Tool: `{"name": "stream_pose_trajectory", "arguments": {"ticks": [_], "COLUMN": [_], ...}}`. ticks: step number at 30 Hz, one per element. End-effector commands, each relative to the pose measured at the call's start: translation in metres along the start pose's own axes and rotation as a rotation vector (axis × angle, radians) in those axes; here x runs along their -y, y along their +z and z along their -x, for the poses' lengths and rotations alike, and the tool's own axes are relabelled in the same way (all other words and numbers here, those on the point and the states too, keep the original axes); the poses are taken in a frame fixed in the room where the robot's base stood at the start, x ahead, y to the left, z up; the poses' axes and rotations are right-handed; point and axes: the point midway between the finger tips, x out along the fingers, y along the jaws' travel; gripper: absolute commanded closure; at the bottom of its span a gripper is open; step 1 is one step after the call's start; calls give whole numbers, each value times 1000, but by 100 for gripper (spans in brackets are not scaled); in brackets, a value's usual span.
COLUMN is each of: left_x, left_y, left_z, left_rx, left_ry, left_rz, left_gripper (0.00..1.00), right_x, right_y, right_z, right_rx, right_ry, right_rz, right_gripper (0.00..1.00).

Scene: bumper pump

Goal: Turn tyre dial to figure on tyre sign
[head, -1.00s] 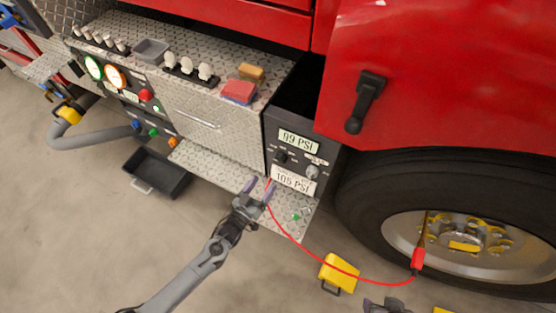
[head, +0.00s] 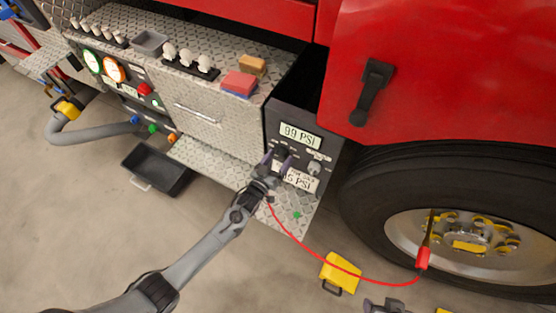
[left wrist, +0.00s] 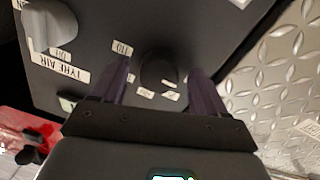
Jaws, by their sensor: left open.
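The black tyre dial (head: 281,151) is on the dark panel below the 99 PSI display (head: 299,136). The tyre sign (head: 302,181) is lower on the panel; its left part is hidden by my gripper, and "5 PSI" shows. My left gripper (head: 275,162) is open, its fingers pointing at the dial. In the left wrist view the dial (left wrist: 158,71) sits between the two spread fingers, with no clear contact; small number labels surround it. A dark piece that looks like my right gripper (head: 384,305) shows at the bottom edge, cut off.
A grey knob (head: 314,168) is right of the dial; it shows by the TYRE AIR label in the left wrist view (left wrist: 50,24). A red hose (head: 335,268) runs from below the panel to the wheel (head: 455,245). A yellow chock (head: 340,272) lies on the floor.

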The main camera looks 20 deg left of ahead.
Motion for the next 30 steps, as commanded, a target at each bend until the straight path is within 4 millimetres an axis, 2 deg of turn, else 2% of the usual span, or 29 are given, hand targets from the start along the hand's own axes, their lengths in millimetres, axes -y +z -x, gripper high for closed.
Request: {"name": "stream_pose_trajectory", "arguments": {"ticks": [4,15,23,30], "left_x": [0,0,0,0], "left_y": [0,0,0,-2], "left_z": [0,0,0,0], "left_rx": [0,0,2,9], "left_ry": [0,0,0,-1], "left_rz": [0,0,-24,-136], "left_gripper": [27,83,83,83], "right_x": [1,1,-1,-2], "right_y": [0,0,0,-2], "right_z": [0,0,2,7], "right_rx": [-1,-1,0,0], "right_ry": [-2,-2,3,5], "right_rz": [-3,-2,4,7], "right_gripper": [47,47,47,47]}}
